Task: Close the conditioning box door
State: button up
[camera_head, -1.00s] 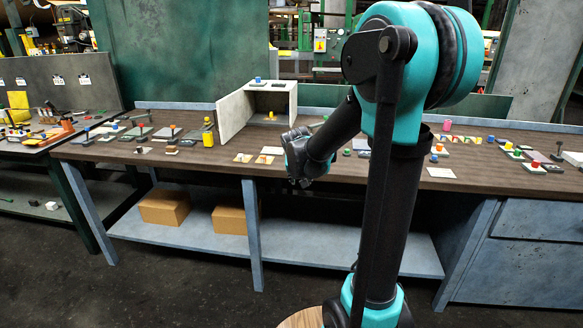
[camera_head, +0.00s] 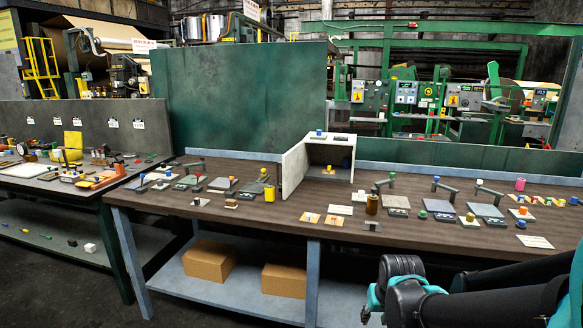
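The conditioning box (camera_head: 330,139), pale grey, stands at the back of the long wooden workbench. Its front is open and a yellow item shows inside. A pale panel (camera_head: 294,172) at its left side sticks out toward the bench front; it looks like the door, standing open. My gripper (camera_head: 369,304) is at the bottom right, in front of the bench and well apart from the box and door. Its fingers are small and partly hidden by the dark wrist, so I cannot tell whether they are open or shut.
The workbench top (camera_head: 270,225) holds a yellow cylinder (camera_head: 269,194), a brown cylinder (camera_head: 372,204) and several small plates with coloured knobs around the box. Two cardboard boxes (camera_head: 209,260) sit on the lower shelf. A second bench (camera_head: 60,185) stands at the left.

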aim_at(293, 160)
jog(key=i+j+z, duration=0.25)
jog(key=j, duration=0.65)
jog(key=i+j+z, duration=0.2)
jog(key=j, duration=0.75)
jog(key=j+z, duration=0.25)
jog(key=j, duration=0.7)
